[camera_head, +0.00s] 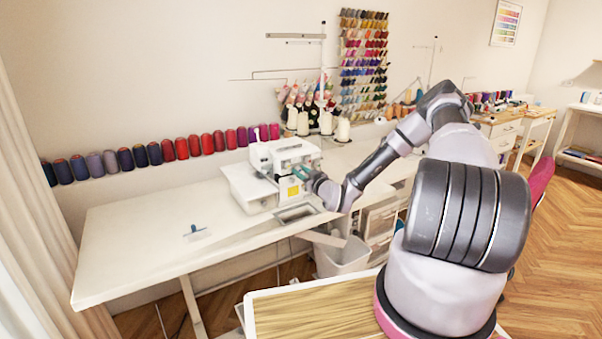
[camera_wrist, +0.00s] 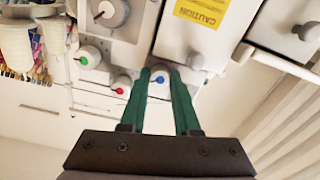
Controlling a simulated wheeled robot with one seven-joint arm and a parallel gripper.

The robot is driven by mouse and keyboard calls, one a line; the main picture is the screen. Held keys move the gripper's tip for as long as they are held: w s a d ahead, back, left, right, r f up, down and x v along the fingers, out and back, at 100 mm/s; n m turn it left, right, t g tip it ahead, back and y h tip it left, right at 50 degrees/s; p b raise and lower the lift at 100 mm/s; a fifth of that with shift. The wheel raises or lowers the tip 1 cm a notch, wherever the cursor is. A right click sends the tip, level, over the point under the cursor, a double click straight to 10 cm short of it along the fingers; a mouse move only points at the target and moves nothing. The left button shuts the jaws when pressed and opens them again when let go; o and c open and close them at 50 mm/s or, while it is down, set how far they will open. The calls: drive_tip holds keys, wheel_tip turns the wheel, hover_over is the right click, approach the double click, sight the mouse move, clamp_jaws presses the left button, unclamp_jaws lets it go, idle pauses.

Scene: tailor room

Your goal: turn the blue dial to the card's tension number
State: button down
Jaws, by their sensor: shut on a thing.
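The white overlock sewing machine (camera_head: 258,185) stands on the long white table. In the wrist view, the blue dial (camera_wrist: 159,78) is a small white knob with a blue mark, between the green fingers of my gripper (camera_wrist: 163,76). My gripper is shut on the blue dial; in the head view it reaches the machine's front. A red-marked dial (camera_wrist: 121,86) and a green-marked dial (camera_wrist: 86,58) sit to its left in the wrist view. A small card (camera_head: 197,233) with a blue piece lies on the table at left; its number is too small to read.
The white table (camera_head: 130,250) is mostly bare to the left of the machine. Thread cones (camera_head: 342,130) stand behind the machine. A row of spools (camera_head: 168,150) lines the wall. A white bin (camera_head: 342,258) stands below the table's front edge.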

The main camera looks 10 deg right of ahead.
drive_tip(key=shift+n, duration=0.4)
drive_tip(key=shift+f, duration=0.1)
drive_tip(key=c, duration=0.6)
unclamp_jaws()
drive_tip(key=shift+c, duration=0.2)
drive_tip(key=shift+s, duration=0.1)
drive_tip(key=v, duration=1)
drive_tip(key=shift+s+d, duration=0.15)
drive_tip(key=shift+s, duration=0.15)
